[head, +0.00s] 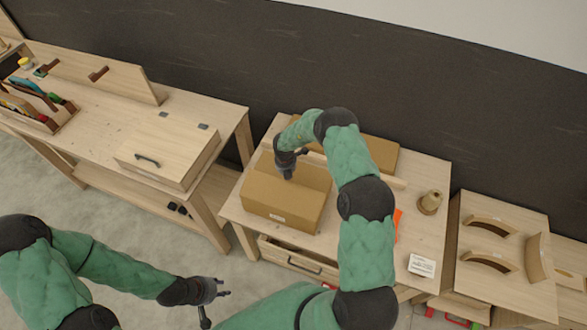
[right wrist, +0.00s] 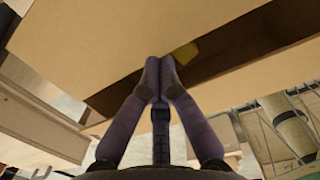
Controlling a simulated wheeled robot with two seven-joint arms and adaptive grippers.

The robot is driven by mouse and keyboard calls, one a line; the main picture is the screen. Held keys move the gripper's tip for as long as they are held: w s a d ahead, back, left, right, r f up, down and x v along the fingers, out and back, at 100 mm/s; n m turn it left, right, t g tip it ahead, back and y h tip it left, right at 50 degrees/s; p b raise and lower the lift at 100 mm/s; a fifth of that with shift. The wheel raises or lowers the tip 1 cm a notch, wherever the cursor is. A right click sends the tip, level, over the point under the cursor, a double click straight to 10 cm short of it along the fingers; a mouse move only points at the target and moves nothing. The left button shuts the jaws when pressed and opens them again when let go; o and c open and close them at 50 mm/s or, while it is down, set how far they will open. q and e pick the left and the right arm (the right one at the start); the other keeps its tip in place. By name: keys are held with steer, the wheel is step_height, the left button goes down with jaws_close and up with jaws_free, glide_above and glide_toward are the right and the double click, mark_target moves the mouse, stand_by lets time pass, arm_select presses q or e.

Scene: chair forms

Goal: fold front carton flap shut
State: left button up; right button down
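The brown carton (head: 282,214) stands on the wooden table, with a small pale label on its front. Its top is partly hidden by my right arm. My right gripper (head: 288,174) points down over the carton's top. In the right wrist view its fingers (right wrist: 160,72) are together, with nothing visible between them. Cardboard panels (right wrist: 125,45) lie around the fingertips, with a dark opening and a yellow thing (right wrist: 185,54) inside. I cannot tell whether the fingertips touch the cardboard. My left gripper (head: 214,306) is open and empty, low in front of the tables.
A brown box or panel (head: 380,153) lies behind the carton. A tan bottle-like object (head: 429,203) and a white label card (head: 421,266) are to the right. A drawer (head: 300,262) sits below the carton. The left bench holds a wooden box (head: 165,153).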

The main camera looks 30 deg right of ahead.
arm_select(q)
steer(key=shift+d+r, duration=0.25)
steer(key=shift+d, duration=0.25)
arm_select(e)
steer(key=shift+a+f, duration=0.1)
steer(key=shift+f, duration=0.1)
steer(key=shift+r, duration=0.1)
stand_by(1.0)
